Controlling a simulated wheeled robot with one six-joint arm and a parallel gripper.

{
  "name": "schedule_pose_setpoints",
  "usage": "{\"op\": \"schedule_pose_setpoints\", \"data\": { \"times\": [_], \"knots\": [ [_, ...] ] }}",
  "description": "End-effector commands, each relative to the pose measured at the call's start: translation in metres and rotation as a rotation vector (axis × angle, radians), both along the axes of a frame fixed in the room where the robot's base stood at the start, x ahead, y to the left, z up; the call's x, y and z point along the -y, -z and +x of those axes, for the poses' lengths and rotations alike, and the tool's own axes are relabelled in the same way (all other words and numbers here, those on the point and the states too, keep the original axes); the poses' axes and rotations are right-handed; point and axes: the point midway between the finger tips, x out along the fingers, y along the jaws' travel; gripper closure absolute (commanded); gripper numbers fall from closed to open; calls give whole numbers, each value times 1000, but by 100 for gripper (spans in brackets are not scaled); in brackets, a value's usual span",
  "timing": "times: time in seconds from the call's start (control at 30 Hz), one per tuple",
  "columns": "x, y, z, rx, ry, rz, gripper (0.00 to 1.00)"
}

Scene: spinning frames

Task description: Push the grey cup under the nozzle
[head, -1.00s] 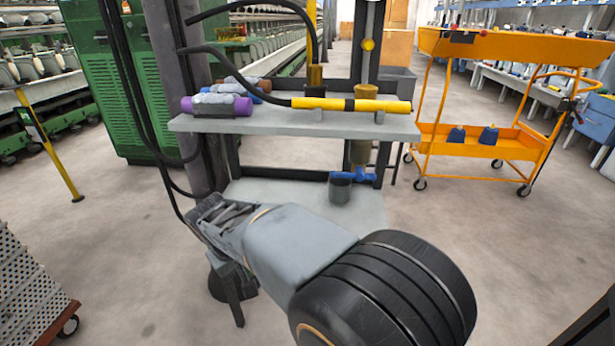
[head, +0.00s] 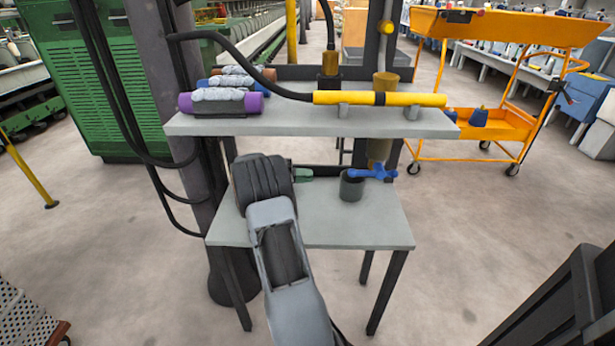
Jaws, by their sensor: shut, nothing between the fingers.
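The grey cup (head: 351,187) stands upright on the lower grey table (head: 335,228). My gripper (head: 304,174), a small greenish tip on my dark wrist, is shut and empty. It points right, at about rim height, left of the cup with a gap between them. My arm hides part of the table's left side.
An upper shelf (head: 280,124) overhangs the table's back, bearing a yellow tube (head: 378,99) and several wrapped rolls (head: 222,101). A dark column with hanging hoses stands at the left. An orange cart (head: 500,125) is at the right. The table's front right is bare.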

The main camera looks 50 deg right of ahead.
Motion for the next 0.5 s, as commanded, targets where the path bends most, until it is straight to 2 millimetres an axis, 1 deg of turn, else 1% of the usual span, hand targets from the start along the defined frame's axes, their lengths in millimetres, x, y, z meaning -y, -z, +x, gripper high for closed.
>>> {"op": "schedule_pose_setpoints", "data": {
  "times": [0.1, 0.3, 0.5],
  "knots": [
    [12, 3, -16, 2, 1, 1, 100],
    [30, 2, -39, 1, -1, 3, 100],
    [43, 1, -55, 1, 0, 5, 100]
  ]
}}
